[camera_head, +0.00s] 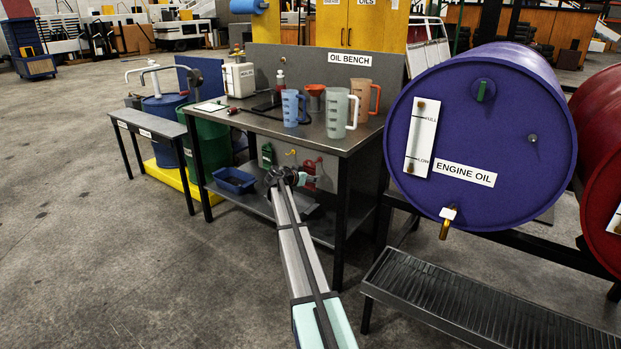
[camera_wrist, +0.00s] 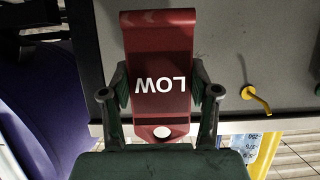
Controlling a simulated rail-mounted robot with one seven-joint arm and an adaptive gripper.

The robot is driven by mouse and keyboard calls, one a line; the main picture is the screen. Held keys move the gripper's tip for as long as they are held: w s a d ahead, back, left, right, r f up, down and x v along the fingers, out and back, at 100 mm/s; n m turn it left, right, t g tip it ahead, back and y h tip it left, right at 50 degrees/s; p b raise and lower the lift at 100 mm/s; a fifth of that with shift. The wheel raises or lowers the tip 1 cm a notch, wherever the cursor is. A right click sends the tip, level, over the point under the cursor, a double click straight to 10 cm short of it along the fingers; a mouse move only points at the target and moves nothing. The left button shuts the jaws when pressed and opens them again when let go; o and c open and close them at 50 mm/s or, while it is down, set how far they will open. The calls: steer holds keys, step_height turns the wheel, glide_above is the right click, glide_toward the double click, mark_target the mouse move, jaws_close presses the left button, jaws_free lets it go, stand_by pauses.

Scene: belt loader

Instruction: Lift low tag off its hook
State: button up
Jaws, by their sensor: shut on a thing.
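A red tag (camera_wrist: 160,50) with white lettering "LOW" fills the middle of the wrist view, where the lettering reads upside down. It has a round hole (camera_wrist: 162,132) near its lower end, and no hook shows through the hole. My gripper (camera_wrist: 159,92) is shut on the tag, with one finger at each side edge. A yellow hook (camera_wrist: 257,98) stands out of the grey panel to the right of the tag, apart from it and bare. In the head view my gripper (camera_head: 283,178) is under the front of the oil bench, near a small yellow hook (camera_head: 291,152).
The oil bench top (camera_head: 262,122) lies above my gripper and carries several jugs. A blue tray (camera_head: 234,180) sits on the lower shelf to the left. A purple engine oil drum (camera_head: 500,110) and a slatted metal step (camera_head: 470,300) stand to the right. The floor at left is open.

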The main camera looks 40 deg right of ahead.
steer(key=a, duration=0.1)
steer(key=s+a+b, duration=0.1)
steer(key=a, duration=0.1)
steer(key=shift+a, duration=0.1)
stand_by(0.6)
